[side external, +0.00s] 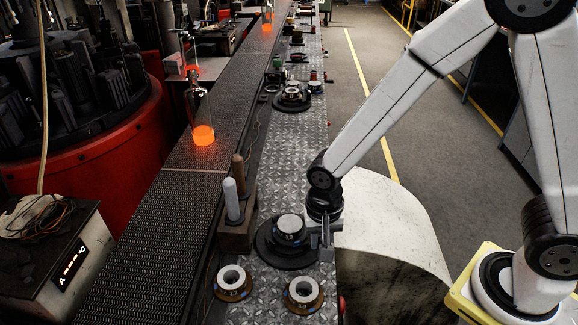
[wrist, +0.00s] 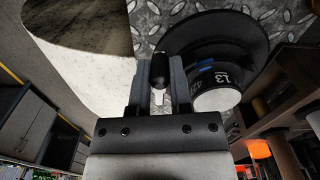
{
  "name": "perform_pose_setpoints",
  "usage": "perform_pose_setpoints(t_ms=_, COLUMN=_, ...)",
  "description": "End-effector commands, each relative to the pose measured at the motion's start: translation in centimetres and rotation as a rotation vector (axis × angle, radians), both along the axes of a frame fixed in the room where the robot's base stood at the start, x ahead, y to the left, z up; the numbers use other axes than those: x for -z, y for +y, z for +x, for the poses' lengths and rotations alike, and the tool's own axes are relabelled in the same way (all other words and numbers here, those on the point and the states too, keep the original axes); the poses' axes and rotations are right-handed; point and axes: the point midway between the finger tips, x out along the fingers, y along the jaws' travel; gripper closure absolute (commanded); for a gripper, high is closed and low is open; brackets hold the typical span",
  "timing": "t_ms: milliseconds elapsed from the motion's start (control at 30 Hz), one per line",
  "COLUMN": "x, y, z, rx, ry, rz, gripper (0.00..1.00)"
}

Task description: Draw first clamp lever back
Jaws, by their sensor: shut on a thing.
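The first mould (side external: 290,225), a dark round unit marked 13, sits on the diamond-plate bench. It also shows in the wrist view (wrist: 216,98), right of my fingers. My gripper (side external: 325,242) is low at the mould's right side, by the bench edge. In the wrist view my gripper (wrist: 159,88) is shut on a dark rounded lever (wrist: 160,68) beside the mould. The lever's lower part is hidden between the fingers, and its join to the mould is not clear.
Two ring-shaped parts (side external: 233,282) (side external: 303,292) lie in front of the mould. A block with a white peg (side external: 232,200) and a brown peg (side external: 238,168) stands left of it. A glowing orange piece (side external: 203,135) is on the conveyor (side external: 150,230). Another mould (side external: 292,97) sits farther back.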

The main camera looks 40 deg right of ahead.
Motion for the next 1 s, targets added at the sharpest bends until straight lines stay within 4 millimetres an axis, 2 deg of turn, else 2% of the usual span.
perform_pose_setpoints(t_ms=233, x=0.0, y=0.1, z=0.1, rx=0.000, ry=-0.003, rz=0.002, gripper=1.00)
perform_pose_setpoints(t_ms=267, x=0.0, y=0.1, z=0.1, rx=0.000, ry=-0.003, rz=0.002, gripper=0.69)
perform_pose_setpoints(t_ms=300, x=0.0, y=0.1, z=0.1, rx=0.000, ry=-0.003, rz=0.002, gripper=0.56)
perform_pose_setpoints(t_ms=367, x=0.0, y=0.1, z=0.1, rx=0.000, ry=-0.003, rz=0.002, gripper=0.40)
perform_pose_setpoints(t_ms=767, x=-0.2, y=0.0, z=0.1, rx=-0.001, ry=-0.002, rz=0.001, gripper=0.40)
perform_pose_setpoints(t_ms=1000, x=-1.4, y=0.1, z=0.1, rx=-0.001, ry=-0.004, rz=0.002, gripper=0.40)
